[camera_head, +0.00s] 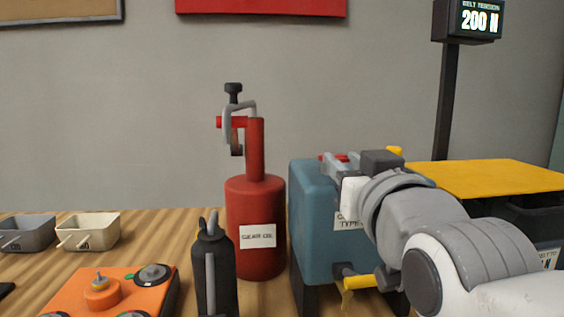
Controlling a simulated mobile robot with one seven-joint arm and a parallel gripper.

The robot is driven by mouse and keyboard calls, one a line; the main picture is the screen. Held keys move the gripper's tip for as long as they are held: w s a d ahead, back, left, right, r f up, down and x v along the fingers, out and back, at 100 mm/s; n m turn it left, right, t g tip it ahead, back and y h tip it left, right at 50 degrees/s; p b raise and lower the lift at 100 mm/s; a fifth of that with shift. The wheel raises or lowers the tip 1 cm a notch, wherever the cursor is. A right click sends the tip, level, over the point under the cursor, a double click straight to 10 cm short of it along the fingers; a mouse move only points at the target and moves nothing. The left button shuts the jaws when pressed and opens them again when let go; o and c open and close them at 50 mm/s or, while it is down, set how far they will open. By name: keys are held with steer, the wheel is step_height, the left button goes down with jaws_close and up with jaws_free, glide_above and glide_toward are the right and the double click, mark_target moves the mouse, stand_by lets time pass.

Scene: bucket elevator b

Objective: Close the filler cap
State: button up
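A teal gearbox housing (315,225) with a white label stands on the wooden table, right of centre. A small red part (341,157) shows at its top, partly behind my gripper; it may be the filler cap, but I cannot tell if it is open or closed. My gripper (330,165) is at the top of the housing, close to the red part. My wrist and arm cover the housing's right side and much of its top. The finger gap is not clear, and I cannot tell whether they touch or hold the red part.
A red gear oil can (258,215) with a pump head stands left of the housing, with a black bottle (213,270) in front. An orange control box (125,285) and two small bins (88,233) are left. A yellow drain valve (360,282) sticks out below.

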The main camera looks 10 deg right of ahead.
steer(key=shift+o, duration=1.4)
steer(key=s+f+p, duration=0.1)
steer(key=s+p, duration=0.2)
steer(key=s, duration=1.4)
steer(key=shift+s, duration=0.2)
